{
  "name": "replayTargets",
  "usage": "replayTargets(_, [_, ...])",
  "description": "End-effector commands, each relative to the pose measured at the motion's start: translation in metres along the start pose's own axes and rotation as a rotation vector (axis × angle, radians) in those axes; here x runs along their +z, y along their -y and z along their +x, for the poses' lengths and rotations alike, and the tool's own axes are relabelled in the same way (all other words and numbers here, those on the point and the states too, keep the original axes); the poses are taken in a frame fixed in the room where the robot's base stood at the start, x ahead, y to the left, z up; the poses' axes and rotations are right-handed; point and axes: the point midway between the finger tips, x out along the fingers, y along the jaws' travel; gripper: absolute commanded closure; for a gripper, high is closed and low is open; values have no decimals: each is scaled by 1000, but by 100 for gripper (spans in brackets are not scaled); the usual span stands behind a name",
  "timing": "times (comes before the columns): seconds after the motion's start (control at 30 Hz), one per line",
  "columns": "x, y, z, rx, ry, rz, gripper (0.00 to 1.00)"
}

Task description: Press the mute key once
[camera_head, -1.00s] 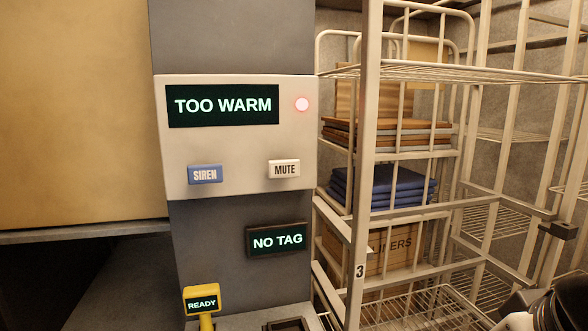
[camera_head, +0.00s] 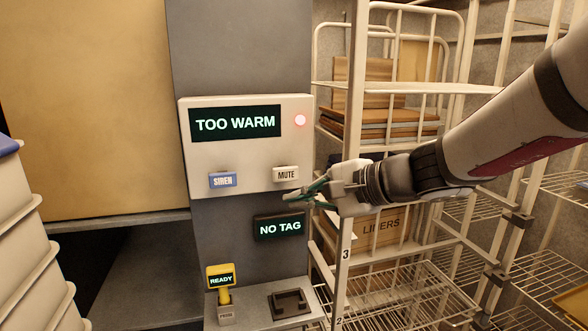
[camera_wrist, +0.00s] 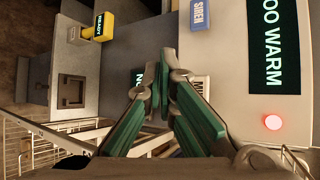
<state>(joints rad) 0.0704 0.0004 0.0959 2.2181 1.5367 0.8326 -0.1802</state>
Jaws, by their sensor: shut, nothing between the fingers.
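The white MUTE key (camera_head: 286,174) sits at the lower right of the pale alarm panel (camera_head: 240,155), with the blue SIREN key (camera_head: 223,180) to its left. The panel's screen (camera_head: 235,123) reads TOO WARM, and a red lamp (camera_head: 300,120) glows beside it. My gripper (camera_head: 290,197) is shut and empty, its green fingertips just below the MUTE key in the head view. In the wrist view my gripper (camera_wrist: 165,58) partly hides the MUTE key (camera_wrist: 200,86). I cannot tell whether the fingertips touch the panel.
A NO TAG display (camera_head: 280,227) is below my gripper. A yellow READY device (camera_head: 221,277) stands on a ledge lower left. A wire rack (camera_head: 352,160) with boards and a LINERS box (camera_head: 385,236) stands at right. Pale stacked crates (camera_head: 30,250) are at the left edge.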

Motion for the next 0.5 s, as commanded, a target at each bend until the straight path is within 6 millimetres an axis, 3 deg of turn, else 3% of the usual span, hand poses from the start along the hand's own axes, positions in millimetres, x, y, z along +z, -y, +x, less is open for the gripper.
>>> replayTargets(0.5, [-5, 5, 6, -10, -2, 11, 100])
